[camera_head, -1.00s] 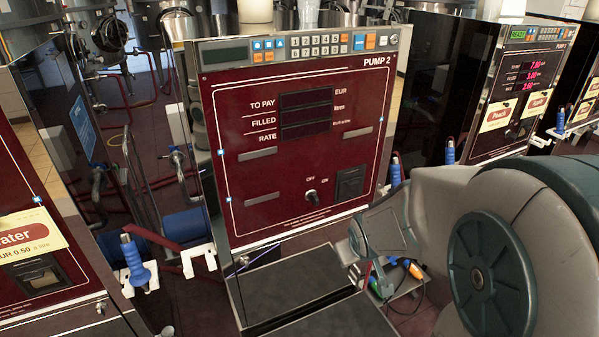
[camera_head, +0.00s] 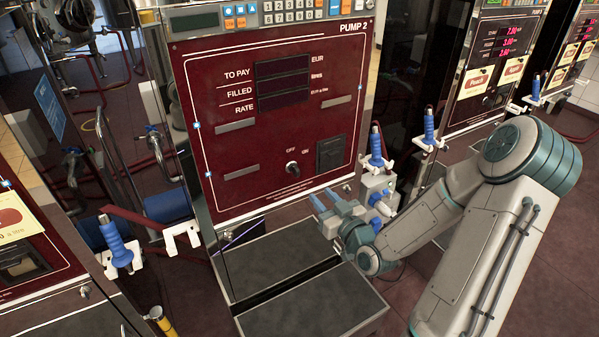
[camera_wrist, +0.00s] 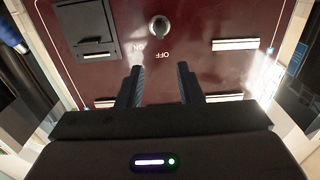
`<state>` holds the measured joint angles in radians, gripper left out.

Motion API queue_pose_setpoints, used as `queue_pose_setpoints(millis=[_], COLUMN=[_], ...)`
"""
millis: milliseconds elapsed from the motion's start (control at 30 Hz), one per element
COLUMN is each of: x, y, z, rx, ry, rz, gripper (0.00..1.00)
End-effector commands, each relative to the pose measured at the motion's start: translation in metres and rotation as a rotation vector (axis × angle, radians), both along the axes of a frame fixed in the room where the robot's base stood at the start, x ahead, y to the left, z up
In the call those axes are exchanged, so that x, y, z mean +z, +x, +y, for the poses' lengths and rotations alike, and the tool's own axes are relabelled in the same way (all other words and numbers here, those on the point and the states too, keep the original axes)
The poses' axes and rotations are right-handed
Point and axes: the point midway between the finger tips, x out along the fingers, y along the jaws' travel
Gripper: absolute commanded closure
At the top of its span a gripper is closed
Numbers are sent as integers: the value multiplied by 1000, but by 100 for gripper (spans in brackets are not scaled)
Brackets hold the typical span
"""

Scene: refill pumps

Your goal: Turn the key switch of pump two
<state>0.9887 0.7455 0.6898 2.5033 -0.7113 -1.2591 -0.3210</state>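The key switch (camera_head: 292,168) of pump two is a small metal knob low on the dark red panel (camera_head: 240,110), with OFF printed above it and ON to its upper right. I cannot tell surely which mark it points to. The display windows (camera_head: 283,83) are dark. My gripper (camera_head: 327,198) is below and right of the switch, in front of the panel. In the wrist view, which is upside down, the switch (camera_wrist: 159,26) shows beyond the gap between the fingertips of my gripper (camera_wrist: 160,70). The fingers are apart, with nothing between them.
A dark square slot unit (camera_head: 330,153) is right of the switch. Blue-handled nozzles (camera_head: 376,143) hang on holders to the right, another (camera_head: 117,242) at left. A dark step-like ledge (camera_head: 312,303) juts out below the panel. Pump three (camera_head: 495,60) at right has lit displays.

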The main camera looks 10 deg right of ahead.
Motion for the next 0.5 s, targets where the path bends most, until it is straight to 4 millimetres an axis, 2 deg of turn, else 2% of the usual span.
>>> queue_pose_setpoints(millis=[167,500], x=[2,1], y=[27,95], z=[10,31], rx=[2,1], ry=[3,0], rz=[0,2], gripper=[67,67])
